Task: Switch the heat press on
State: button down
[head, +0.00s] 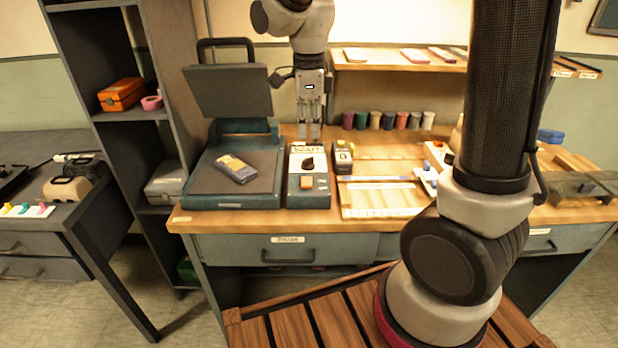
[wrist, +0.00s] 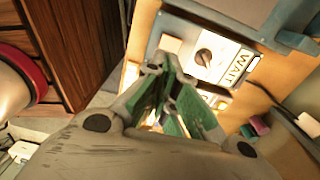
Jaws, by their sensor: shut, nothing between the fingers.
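The heat press (head: 195,172) stands on the workbench with its dark upper plate (head: 228,92) raised. A folded blue and tan cloth piece (head: 238,168) lies on its lower bed. At its right is a control box (head: 308,202) with a white face reading WAIT, a black knob (head: 308,163) and an orange-brown button or switch (head: 307,183). My gripper (head: 309,136) points down, shut and empty, over the back of the box. In the wrist view the green-padded fingers of my gripper (wrist: 170,72) are beside the knob (wrist: 204,57) and the WAIT label (wrist: 237,66). Contact cannot be told.
A small yellow and black device (head: 343,158) stands just right of the box. Thread spools (head: 388,121) line the back under a wooden shelf (head: 400,66). A wooden tray (head: 380,198) lies further right. A dark shelf unit (head: 125,115) stands left of the bench.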

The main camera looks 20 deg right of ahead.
aim_at(309, 186)
dwell(0.4)
notch_tip(309, 186, down, 14)
dwell(0.5)
jog(key=shift+s+f, duration=0.15)
jog(key=shift+f, duration=0.2)
jog(key=shift+r, duration=0.15)
jog(key=shift+r, duration=0.7)
